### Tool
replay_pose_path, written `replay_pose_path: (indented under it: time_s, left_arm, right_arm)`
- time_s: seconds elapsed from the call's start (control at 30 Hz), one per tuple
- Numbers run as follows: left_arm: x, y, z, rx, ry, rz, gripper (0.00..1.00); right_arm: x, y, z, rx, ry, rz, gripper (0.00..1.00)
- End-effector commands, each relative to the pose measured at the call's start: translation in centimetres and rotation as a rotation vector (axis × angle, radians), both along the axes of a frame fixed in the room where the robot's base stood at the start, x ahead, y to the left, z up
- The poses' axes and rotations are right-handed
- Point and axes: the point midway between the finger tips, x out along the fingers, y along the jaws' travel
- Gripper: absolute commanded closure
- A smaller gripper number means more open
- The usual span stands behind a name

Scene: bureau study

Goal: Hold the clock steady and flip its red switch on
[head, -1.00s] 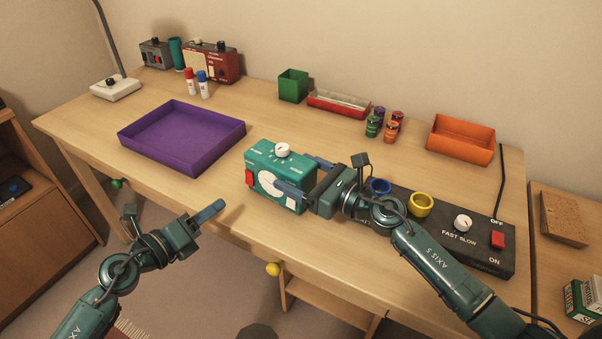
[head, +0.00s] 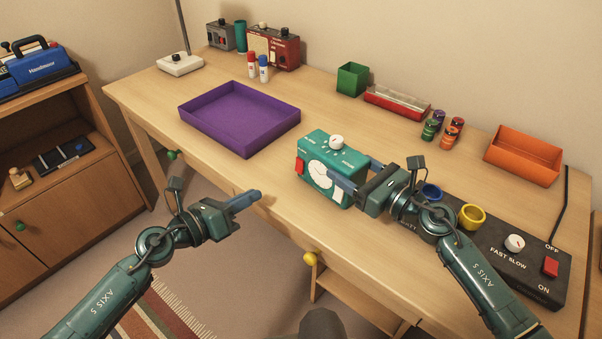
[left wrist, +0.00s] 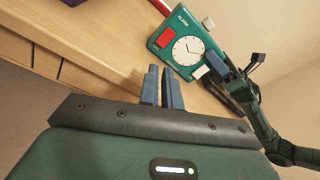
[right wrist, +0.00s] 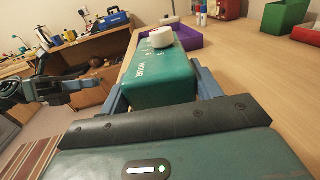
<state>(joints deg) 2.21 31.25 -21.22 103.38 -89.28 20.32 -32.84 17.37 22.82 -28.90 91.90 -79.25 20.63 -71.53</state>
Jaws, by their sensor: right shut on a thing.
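The teal clock (head: 333,170) stands upright on the desk, with a white dial on its front and a white knob on top. Its red switch (head: 300,165) is on the left end; whether it is on or off I cannot tell. My right gripper (head: 350,184) is shut on the clock's right part, one finger on each side, as the right wrist view (right wrist: 160,92) shows. My left gripper (head: 250,198) is shut and empty, in front of the desk edge and left of the clock. In the left wrist view its fingers (left wrist: 162,88) point toward the clock, with the red switch (left wrist: 165,37) clear of them.
A purple tray (head: 190,122) lies left of the clock. A black control panel (head: 540,290) with knobs and its own red switch is at the right. Blue and yellow rings (head: 472,216) are beside my right arm. An orange bin (head: 520,165) stands further back.

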Motion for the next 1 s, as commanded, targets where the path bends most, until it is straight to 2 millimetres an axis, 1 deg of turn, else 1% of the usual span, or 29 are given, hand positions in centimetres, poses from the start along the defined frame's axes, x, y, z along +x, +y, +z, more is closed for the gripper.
replay_pose_path:
  time_s: [0.03,0.2,0.4,0.8,0.9,1.0]
  left_arm:
    - [-0.5,0.4,0.0,0.057,-0.050,-0.010,0.99]
    - [-1.6,1.3,0.3,0.238,-0.219,-0.042,1.00]
    - [-2.3,1.9,0.5,0.351,-0.325,-0.062,1.00]
    - [-2.2,1.9,0.5,0.365,-0.339,-0.064,1.00]
    - [-1.8,1.4,0.4,0.364,-0.339,-0.063,1.00]
    - [-0.8,0.5,0.4,0.362,-0.340,-0.062,1.00]
  right_arm:
    - [0.0,0.0,0.0,-0.001,0.001,0.000,0.71]
    - [0.0,0.0,0.0,-0.001,0.001,0.000,0.71]
    - [0.0,0.0,0.0,-0.001,0.001,0.000,0.71]
    - [0.0,0.0,0.0,-0.001,0.001,0.000,0.71]
    - [0.0,0.0,0.0,-0.001,0.001,0.000,0.71]
    - [0.0,0.0,0.0,0.000,0.000,0.000,0.71]
